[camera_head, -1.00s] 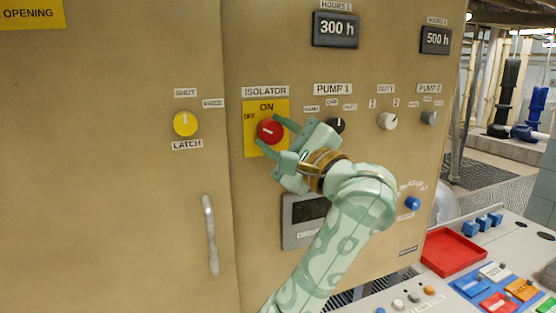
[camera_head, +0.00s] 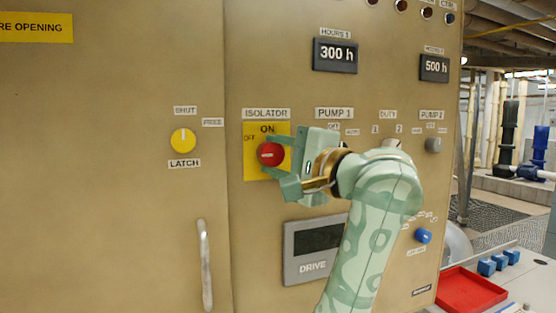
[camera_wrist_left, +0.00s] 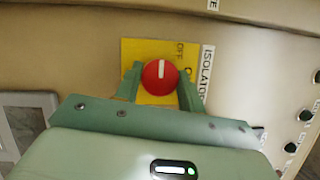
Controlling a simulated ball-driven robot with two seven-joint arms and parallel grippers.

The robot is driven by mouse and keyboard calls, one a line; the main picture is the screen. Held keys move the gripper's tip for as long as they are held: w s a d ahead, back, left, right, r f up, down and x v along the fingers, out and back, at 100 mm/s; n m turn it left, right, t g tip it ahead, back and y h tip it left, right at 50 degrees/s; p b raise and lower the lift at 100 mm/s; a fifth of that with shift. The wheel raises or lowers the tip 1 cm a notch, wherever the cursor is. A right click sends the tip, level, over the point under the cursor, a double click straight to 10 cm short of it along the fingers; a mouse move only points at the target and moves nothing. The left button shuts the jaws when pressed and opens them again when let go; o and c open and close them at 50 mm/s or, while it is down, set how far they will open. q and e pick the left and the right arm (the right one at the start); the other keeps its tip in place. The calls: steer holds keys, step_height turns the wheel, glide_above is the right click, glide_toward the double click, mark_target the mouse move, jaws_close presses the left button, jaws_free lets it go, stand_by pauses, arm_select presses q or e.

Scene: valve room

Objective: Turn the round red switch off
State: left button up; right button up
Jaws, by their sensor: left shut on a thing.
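The round red switch (camera_head: 270,154) sits on a yellow plate (camera_head: 251,171) marked ON and OFF, under the ISOLATOR label. Its white mark points left and slightly up, toward the OFF word, in the head view. My left gripper (camera_head: 271,157) has a finger above and a finger below the switch and is shut on it. In the left wrist view the red switch (camera_wrist_left: 160,77) lies between the two green fingers, with its white mark pointing up. My right gripper is not in view.
A yellow LATCH knob (camera_head: 183,141) and a vertical door handle (camera_head: 205,265) are to the left. A DRIVE display panel (camera_head: 314,250) is below my gripper. A red tray (camera_head: 468,291) lies on the desk at lower right.

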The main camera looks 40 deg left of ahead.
arm_select(q)
steer(key=shift+f, duration=0.1)
steer(key=o, duration=1)
steer(key=shift+c, duration=0.2)
steer(key=s+d+f+b, duration=0.1)
steer(key=d, duration=1.5)
steer(key=shift+s+d, duration=0.15)
steer(key=shift+s, duration=0.1)
steer(key=shift+f, duration=0.1)
